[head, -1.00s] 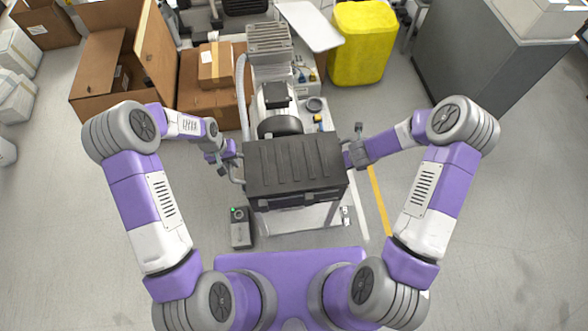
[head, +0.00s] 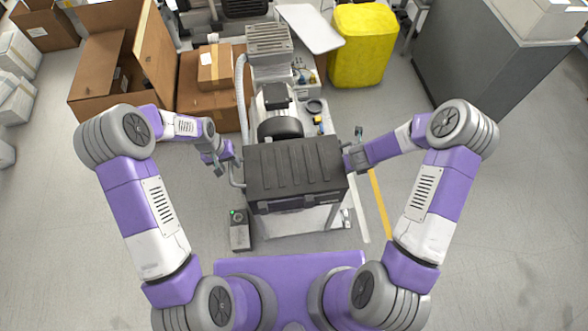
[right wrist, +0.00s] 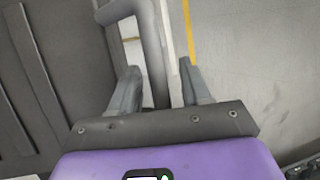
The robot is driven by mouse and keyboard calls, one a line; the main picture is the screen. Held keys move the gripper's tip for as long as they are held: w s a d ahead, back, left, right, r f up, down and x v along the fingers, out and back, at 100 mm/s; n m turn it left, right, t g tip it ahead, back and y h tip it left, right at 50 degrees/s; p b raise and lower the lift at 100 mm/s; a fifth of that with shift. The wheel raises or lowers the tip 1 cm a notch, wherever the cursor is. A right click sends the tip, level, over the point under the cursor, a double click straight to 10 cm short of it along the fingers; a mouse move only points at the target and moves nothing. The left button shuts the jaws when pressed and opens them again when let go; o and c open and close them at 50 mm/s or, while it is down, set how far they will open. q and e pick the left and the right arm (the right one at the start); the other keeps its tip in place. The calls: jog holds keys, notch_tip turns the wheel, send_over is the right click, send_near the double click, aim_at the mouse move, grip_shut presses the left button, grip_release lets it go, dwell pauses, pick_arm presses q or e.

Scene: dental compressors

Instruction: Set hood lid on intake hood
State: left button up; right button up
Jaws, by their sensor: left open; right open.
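The hood lid (head: 294,166) is a dark grey ribbed panel in the middle of the head view, lying over a dark box that appears to be the intake hood (head: 300,205). I cannot tell how exactly they meet. A grey bar handle sticks out at the lid's left (head: 237,174); another shows in the right wrist view (right wrist: 150,45). My left gripper (head: 224,160) is open beside the left handle. My right gripper (head: 357,150) is open at the right side. In the right wrist view its fingers (right wrist: 160,88) stand apart on either side of the handle.
Compressor machinery (head: 278,110) stands directly behind the lid. Cardboard boxes (head: 210,85) are at back left, a yellow bin (head: 361,47) and grey cabinet (head: 490,60) at back right. A small dark device (head: 239,230) with a green light stands front left. Floor at both sides is clear.

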pick_arm(q)
notch_tip(320, 180, up, 10)
jog(key=a, duration=0.2)
pick_arm(e)
jog(key=v, duration=1.2)
pick_arm(q)
jog(key=shift+s, duration=0.2)
pick_arm(e)
jog(key=shift+s+a, duration=0.1)
jog(key=shift+s, duration=0.05)
